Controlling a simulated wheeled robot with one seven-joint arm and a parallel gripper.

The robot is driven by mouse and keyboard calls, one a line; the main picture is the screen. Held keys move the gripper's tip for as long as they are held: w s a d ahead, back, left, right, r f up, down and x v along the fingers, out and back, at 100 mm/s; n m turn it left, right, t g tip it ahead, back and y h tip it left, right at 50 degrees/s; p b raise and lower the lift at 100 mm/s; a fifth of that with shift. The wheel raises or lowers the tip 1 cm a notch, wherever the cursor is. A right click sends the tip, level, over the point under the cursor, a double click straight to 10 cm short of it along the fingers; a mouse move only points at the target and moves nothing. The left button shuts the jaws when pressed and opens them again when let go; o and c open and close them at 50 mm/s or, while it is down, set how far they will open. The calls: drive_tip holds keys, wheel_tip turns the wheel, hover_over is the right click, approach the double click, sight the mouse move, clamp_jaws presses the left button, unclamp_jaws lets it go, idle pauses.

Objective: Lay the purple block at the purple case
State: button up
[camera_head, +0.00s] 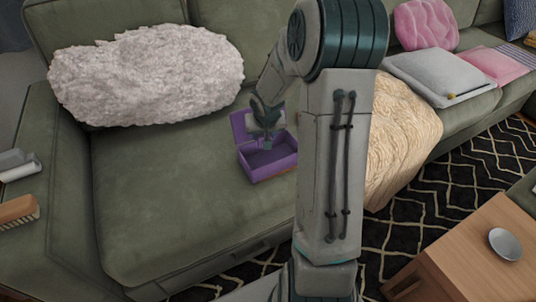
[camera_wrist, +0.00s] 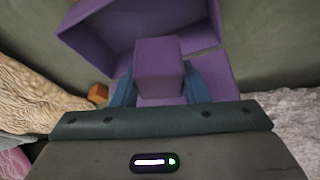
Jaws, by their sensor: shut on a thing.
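The purple case (camera_head: 268,172) stands open on the green sofa seat, its lid raised at the back. In the wrist view the case (camera_wrist: 205,42) fills the upper middle, with a further purple panel, seemingly the lid (camera_wrist: 217,78), lower right. The purple block (camera_wrist: 159,66) sits between the two blue-grey fingers of my gripper (camera_wrist: 160,88), which is shut on it. In the head view my gripper (camera_head: 267,142) is over the case near the lid. The block cannot be made out there against the purple case. Its exact height above the case floor cannot be told.
A fluffy pale cushion (camera_head: 145,75) lies behind left of the case. A cream blanket (camera_head: 405,135) drapes to the right. A small orange-brown block (camera_wrist: 97,93) lies beside the case. The seat left of the case is clear. A wooden table (camera_head: 465,255) stands front right.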

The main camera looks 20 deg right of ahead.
drive_tip(key=shift+m, duration=0.3)
drive_tip(key=f, duration=0.1)
drive_tip(key=d+f+b, duration=0.1)
drive_tip(key=f, duration=0.1)
drive_tip(key=d+f+b, duration=0.1)
drive_tip(key=shift+w+d+f, duration=0.1)
drive_tip(key=shift+d+f, duration=0.1)
drive_tip(key=shift+f, duration=0.2)
drive_tip(key=shift+f+b, duration=1.3)
drive_tip(key=shift+f, duration=1.15)
drive_tip(key=shift+f, duration=0.2)
drive_tip(key=o, duration=1)
drive_tip(key=shift+c, duration=0.2)
